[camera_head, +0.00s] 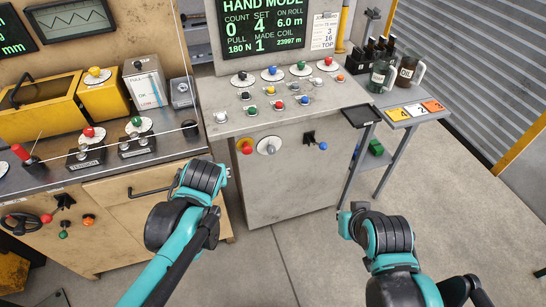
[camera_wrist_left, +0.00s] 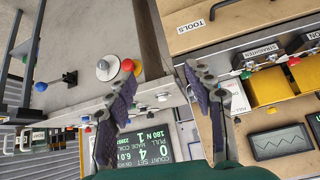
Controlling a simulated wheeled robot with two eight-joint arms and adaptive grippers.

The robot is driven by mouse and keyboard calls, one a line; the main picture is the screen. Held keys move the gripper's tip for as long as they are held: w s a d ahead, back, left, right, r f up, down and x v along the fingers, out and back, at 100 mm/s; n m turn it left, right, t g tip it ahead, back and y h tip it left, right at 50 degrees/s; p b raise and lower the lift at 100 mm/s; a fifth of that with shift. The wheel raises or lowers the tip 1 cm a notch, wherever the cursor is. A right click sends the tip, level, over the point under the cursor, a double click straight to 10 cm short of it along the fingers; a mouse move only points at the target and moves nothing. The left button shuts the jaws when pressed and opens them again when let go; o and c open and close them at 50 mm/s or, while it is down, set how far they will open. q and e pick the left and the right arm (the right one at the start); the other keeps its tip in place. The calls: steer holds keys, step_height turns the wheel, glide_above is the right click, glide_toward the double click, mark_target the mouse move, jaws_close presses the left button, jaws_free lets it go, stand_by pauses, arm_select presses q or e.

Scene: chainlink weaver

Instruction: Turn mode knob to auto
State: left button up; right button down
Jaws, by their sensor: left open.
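The control console (camera_head: 300,185) has a screen (camera_head: 262,30) reading HAND MODE. A round pale dial with a knob (camera_head: 268,146) is on its front face, beside a red and yellow button (camera_head: 245,146). Several coloured knobs on white discs, such as a green one (camera_head: 301,66), stand on its top. No label is legible, so I cannot tell which is the mode knob. My left gripper (camera_wrist_left: 160,75) is open and empty in the wrist view, with the front dial (camera_wrist_left: 103,69) beyond its left finger. My right gripper (camera_head: 349,218) is right of the console front; its fingers are unclear.
A wooden bench (camera_head: 150,180) with yellow boxes and switches adjoins the console on the left. A side table (camera_head: 395,108) with bottles and numbered cards stands on the right. The floor (camera_head: 300,250) before the console is clear.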

arm_select(q)
steer(key=w+d+f+n+t+y+b, duration=0.1)
steer(key=w+d+f+b, duration=0.1)
steer(key=w+d+f, duration=0.35)
steer(key=w+d+f+n+t+b, duration=0.1)
steer(key=w+d+f, duration=0.1)
steer(key=w, duration=0.6)
steer(key=n+t+y+b, duration=0.1)
steer(key=t+b, duration=0.2)
glide_toward(272, 151)
steer(key=w+f, duration=0.1)
steer(key=w, duration=0.1)
steer(key=b+x, duration=0.1)
steer(key=x, duration=0.2)
steer(key=b+x, duration=0.1)
steer(key=x, duration=0.2)
steer(key=shift+s+a+f, duration=0.1)
steer(key=shift+a, duration=0.15)
steer(key=shift+w+a+f, duration=0.15)
steer(key=shift+w, duration=0.5)
steer(key=c, duration=1.2)
